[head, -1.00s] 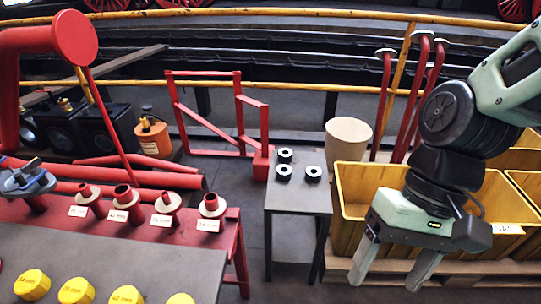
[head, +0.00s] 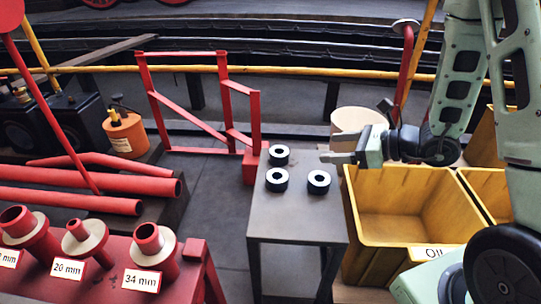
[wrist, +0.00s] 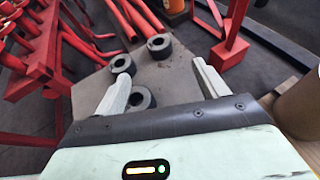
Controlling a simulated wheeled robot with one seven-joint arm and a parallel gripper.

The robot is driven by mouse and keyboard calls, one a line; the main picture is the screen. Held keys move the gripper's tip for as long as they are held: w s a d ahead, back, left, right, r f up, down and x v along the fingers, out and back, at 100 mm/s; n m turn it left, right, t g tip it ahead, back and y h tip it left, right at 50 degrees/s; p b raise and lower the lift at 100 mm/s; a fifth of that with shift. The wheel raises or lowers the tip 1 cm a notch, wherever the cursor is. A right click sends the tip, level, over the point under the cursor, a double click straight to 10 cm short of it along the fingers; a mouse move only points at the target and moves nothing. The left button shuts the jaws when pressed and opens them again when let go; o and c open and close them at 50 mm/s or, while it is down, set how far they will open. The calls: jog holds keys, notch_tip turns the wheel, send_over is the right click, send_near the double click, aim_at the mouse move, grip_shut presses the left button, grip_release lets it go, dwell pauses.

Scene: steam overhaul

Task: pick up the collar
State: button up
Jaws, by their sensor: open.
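Three black ring-shaped collars stand on a small grey table (head: 290,215): a rear one (head: 279,155), a front left one (head: 276,180) and a front right one (head: 318,182). Each has a pale-rimmed hole; I cannot tell which one is meant. My gripper (head: 334,148) is open and empty, at the table's right rear side, its fingers pointing left. In the wrist view the open fingers (wrist: 161,75) frame the table top. One collar (wrist: 140,98) shows beside the left finger, partly hidden; another (wrist: 123,64) lies beyond it, and a third (wrist: 160,46) farther off.
A beige drum (head: 358,122) stands just behind my gripper. Yellow bins (head: 405,190) are right of the table. A red frame (head: 205,105) stands behind left. A red bench (head: 120,275) at left carries red flanged posts with size labels.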

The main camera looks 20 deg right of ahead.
aim_at(284, 153)
jog(key=b+x, duration=0.3)
jog(key=x, duration=0.8)
jog(key=shift+w+a+b, duration=0.1)
jog(key=shift+a+b, duration=0.15)
jog(key=shift+b, duration=0.1)
jog(key=b+x, duration=0.1)
jog(key=x, duration=0.1)
jog(key=b+x, duration=0.1)
jog(key=x, duration=0.1)
jog(key=shift+w+a+f, duration=0.1)
jog(key=shift+a+f, duration=0.15)
jog(key=shift+f, duration=0.2)
jog(key=shift+w+a, duration=0.2)
jog(key=shift+w, duration=0.1)
